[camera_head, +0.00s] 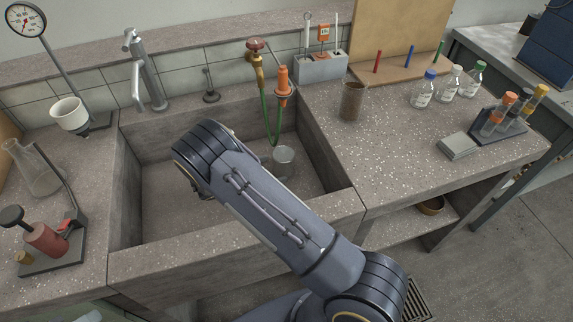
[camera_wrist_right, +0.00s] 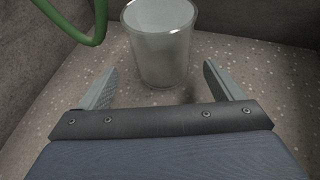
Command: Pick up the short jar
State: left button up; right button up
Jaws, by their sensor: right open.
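A short, clear, open-topped jar (camera_head: 283,160) stands upright on the sink floor, towards the back right of the basin in the head view. In the right wrist view the jar (camera_wrist_right: 160,45) is just beyond my right gripper (camera_wrist_right: 157,82), roughly centred between its two fingers. The fingers are spread wide and hold nothing. I cannot tell whether they reach beside the jar's lower wall. In the head view my right arm reaches over the sink's front wall and hides the gripper. My left gripper is not in view.
A green hose (camera_head: 268,125) hangs into the sink near the jar and shows at upper left in the wrist view (camera_wrist_right: 88,38). The sink's front wall (camera_head: 190,245) lies under my arm. A brown beaker (camera_head: 352,101) stands on the right counter. The left basin floor is clear.

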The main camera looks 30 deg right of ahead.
jog(key=x, duration=0.5)
jog(key=shift+s+d, duration=0.1)
jog(key=shift+d, duration=0.3)
jog(key=c, duration=1.5)
jog(key=shift+r, duration=0.15)
